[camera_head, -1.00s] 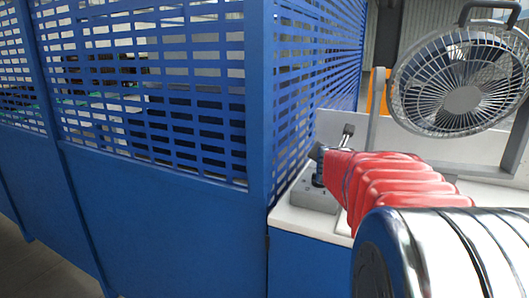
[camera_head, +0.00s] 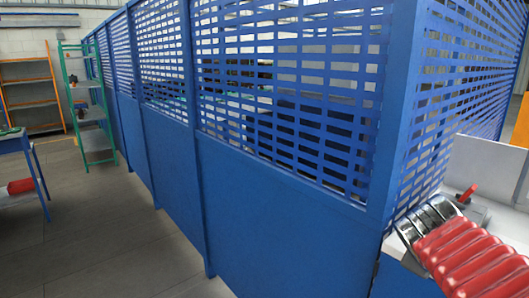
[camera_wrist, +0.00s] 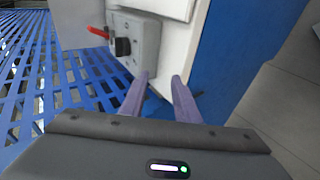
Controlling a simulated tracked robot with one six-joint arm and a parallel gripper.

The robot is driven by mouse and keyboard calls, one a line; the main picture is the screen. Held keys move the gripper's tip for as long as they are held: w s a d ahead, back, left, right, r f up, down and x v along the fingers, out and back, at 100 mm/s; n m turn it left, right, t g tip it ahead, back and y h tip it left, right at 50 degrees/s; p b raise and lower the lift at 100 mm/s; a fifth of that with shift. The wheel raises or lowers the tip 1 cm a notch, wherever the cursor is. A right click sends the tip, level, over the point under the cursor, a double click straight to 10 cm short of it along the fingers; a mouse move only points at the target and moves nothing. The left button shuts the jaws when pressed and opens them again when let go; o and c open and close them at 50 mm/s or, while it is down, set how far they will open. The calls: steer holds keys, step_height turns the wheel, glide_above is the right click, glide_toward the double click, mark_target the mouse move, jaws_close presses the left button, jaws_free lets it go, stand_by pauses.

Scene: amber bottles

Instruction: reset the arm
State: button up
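My gripper (camera_wrist: 160,76) shows in the wrist view with its two purple fingers apart and nothing held between them. Its dark body fills the bottom of that view. My arm, with its red ribbed sleeve, reaches in at the lower right of the head view. The gripper's fingers cannot be made out there. No amber bottle shows in either view.
A blue slatted partition (camera_head: 280,215) fills the middle of the head view. A green shelf (camera_head: 97,140), an orange shelf (camera_head: 30,82) and open floor (camera_head: 95,225) lie left.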

steer(key=s+a+f+m+g+y, duration=0.1)
steer(key=s+a+f+m+y, duration=0.2)
steer(key=s+a, duration=0.4)
steer(key=s+a+f+m+g+y, duration=0.1)
steer(key=s+a+f+m+y, duration=0.3)
steer(key=a, duration=0.9)
steer(key=s+f+m, duration=0.1)
steer(key=s+f, duration=0.2)
steer(key=shift+a, duration=0.25)
